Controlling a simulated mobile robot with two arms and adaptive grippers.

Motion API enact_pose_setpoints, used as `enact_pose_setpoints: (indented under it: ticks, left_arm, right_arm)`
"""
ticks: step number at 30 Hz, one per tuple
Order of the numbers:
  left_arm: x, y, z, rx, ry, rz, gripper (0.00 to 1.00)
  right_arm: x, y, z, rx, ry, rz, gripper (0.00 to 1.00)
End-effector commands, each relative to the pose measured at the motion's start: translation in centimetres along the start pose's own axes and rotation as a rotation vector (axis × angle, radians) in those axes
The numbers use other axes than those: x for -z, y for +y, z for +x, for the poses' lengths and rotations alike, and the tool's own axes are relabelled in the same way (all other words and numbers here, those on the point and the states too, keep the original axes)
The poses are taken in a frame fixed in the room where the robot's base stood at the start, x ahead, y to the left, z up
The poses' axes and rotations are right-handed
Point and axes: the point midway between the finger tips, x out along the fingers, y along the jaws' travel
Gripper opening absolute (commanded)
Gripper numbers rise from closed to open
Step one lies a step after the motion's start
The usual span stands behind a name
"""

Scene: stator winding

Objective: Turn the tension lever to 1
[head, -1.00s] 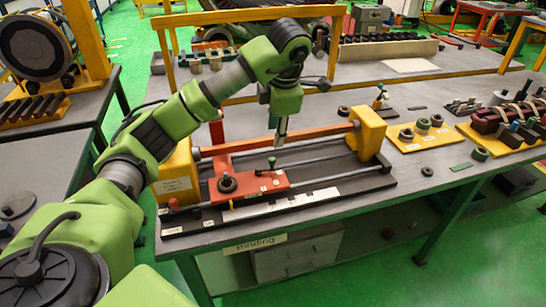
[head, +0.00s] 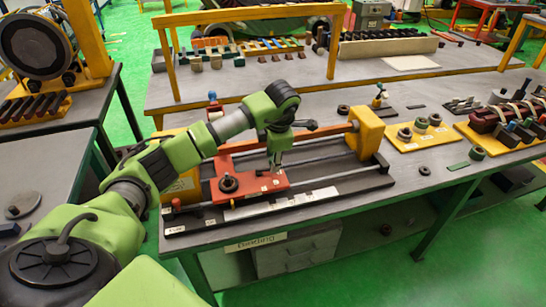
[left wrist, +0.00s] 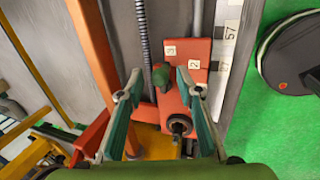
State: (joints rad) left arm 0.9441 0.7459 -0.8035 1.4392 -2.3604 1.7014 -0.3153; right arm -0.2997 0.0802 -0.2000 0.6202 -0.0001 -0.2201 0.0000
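The tension lever has a dark green knob (left wrist: 160,76), which lies between my left fingertips in the left wrist view. The lever stands on the red carriage (head: 237,183) of the binding machine; in the head view my gripper hides it. White labels with 3 and 2 (left wrist: 194,65) show on the carriage; I cannot make out a 1 there. My left gripper (head: 274,168) points down at the right part of the carriage. Its fingers are open on both sides of the knob, with visible gaps. My right gripper is not in view.
A black round knob (head: 228,184) stands on the carriage, left of my gripper. Rails (head: 325,160) run to a yellow end block (head: 367,130) at right. A yellow board with dark rings (head: 420,138) and a stator rack (head: 505,118) stand farther right.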

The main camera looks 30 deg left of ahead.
Motion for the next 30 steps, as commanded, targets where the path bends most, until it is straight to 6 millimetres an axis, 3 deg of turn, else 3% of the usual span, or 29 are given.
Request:
enact_pose_setpoints:
  ticks: [2, 5, 6, 19, 30]
  left_arm:
    - [0.0, 0.0, 0.0, 0.000, 0.000, 0.000, 0.30]
    - [0.0, 0.0, 0.0, 0.000, 0.000, 0.000, 0.04]
    - [0.0, 0.0, 0.0, 0.000, 0.000, 0.000, 0.00]
    - [0.1, -0.2, 0.0, -0.001, -0.017, 0.051, 0.00]
    - [0.8, -1.2, -0.1, -0.004, -0.097, 0.311, 0.00]
  right_arm:
    - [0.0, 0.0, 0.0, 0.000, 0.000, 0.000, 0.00]
    - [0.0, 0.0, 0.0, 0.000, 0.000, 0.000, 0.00]
    - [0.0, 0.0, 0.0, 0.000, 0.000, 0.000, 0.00]
    - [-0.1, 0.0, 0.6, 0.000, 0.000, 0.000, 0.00]
    - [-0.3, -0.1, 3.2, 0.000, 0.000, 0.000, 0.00]
